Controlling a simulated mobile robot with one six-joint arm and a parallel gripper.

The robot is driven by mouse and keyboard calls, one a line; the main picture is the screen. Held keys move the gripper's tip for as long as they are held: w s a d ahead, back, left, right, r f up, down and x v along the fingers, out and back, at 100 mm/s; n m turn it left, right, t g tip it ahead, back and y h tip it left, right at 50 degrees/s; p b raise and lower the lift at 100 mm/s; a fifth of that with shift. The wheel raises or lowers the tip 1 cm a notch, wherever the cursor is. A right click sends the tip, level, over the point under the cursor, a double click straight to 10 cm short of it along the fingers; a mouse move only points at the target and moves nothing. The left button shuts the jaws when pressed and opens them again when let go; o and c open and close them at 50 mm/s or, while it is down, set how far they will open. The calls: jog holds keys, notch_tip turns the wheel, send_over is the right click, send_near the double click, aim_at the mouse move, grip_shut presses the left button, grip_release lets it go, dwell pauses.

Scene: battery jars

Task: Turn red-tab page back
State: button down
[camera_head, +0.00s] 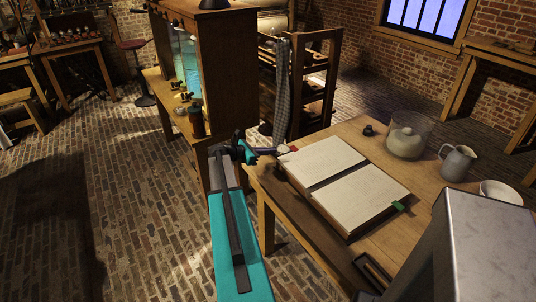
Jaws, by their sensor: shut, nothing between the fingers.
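An open book (345,187) with two pale pages lies on the wooden table, its spine gap running between the far-left and near-right pages. A small red tab (294,149) shows at the far-left edge of the book. A green tab (399,206) sticks out from the right edge. My gripper (284,149) is at the end of my teal and black arm, right beside the red tab at the table's left edge. Its fingers are small here and look shut with nothing held. Whether they touch the tab or page I cannot tell.
A glass jar (409,135), a grey pitcher (457,163), a white bowl (500,192) and a small dark object (368,130) stand behind the book on the table (390,240). A wooden cabinet (230,75) stands left of it. Brick floor lies open at left.

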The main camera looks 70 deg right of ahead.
jog(key=b+x, duration=0.2)
jog(key=x, duration=0.6)
jog(key=shift+d, duration=0.1)
